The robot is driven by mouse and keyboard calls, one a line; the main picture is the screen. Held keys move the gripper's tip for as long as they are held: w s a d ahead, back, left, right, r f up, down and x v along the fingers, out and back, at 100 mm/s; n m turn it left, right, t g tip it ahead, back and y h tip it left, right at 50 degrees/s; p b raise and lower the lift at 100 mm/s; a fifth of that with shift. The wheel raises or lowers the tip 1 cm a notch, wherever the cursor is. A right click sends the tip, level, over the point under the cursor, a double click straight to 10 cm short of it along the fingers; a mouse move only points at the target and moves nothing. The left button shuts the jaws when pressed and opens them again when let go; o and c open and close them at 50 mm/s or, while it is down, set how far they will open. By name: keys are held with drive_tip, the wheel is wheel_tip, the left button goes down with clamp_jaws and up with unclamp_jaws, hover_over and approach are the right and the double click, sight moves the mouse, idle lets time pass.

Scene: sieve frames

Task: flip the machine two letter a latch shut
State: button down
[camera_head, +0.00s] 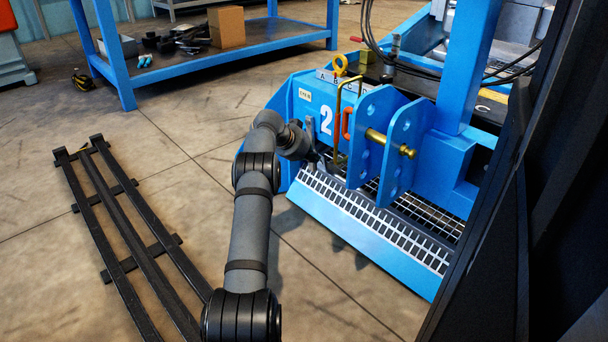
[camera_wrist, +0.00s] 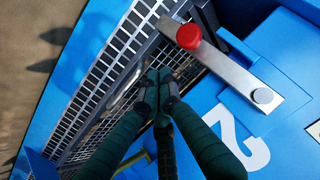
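The blue machine marked 2 (camera_head: 300,108) stands right of centre in the head view, with letters A to D on a plate (camera_head: 343,83) along its top. In the wrist view, a flat metal latch bar with a red knob (camera_wrist: 188,36) runs from a round pivot (camera_wrist: 262,95) on the blue panel out over the sieve grid's edge. No letter shows beside it there. My gripper (camera_wrist: 160,82) has its fingertips together with nothing visible between them. It is beside the bar and appears apart from the red knob. In the head view my gripper (camera_head: 316,158) is partly hidden at the machine's front.
The slotted blue tray (camera_head: 370,225) lies below. Black rails (camera_head: 130,240) lie on the floor at left.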

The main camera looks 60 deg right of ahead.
drive_tip(key=s+a+r+p, duration=0.2)
drive_tip(key=s+a, duration=0.2)
drive_tip(key=a, duration=0.5)
drive_tip(key=shift+s+r, duration=0.25)
drive_tip(key=shift+s, duration=0.05)
idle(0.3)
drive_tip(key=w+d+f, duration=0.2)
drive_tip(key=w+d, duration=0.2)
drive_tip(key=d, duration=0.5)
drive_tip(key=shift+w+f, duration=0.2)
drive_tip(key=shift+f, duration=0.05)
drive_tip(key=shift+b, duration=0.3)
